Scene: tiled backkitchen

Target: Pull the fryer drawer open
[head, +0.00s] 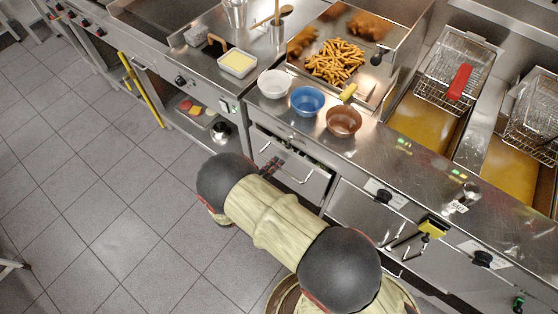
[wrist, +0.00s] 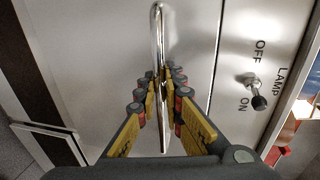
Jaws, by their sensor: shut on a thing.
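The fryer drawer (head: 318,186) has a plain steel front under the counter in the head view. The drawer front (wrist: 105,55) fills the area behind the handle there.
A lamp switch (wrist: 256,92) sits on the panel beside the drawer in the wrist view. White, blue (head: 307,101) and brown bowls stand on the counter above. Fryer baskets (head: 456,70) are at right. The tiled floor (head: 110,190) at left is clear.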

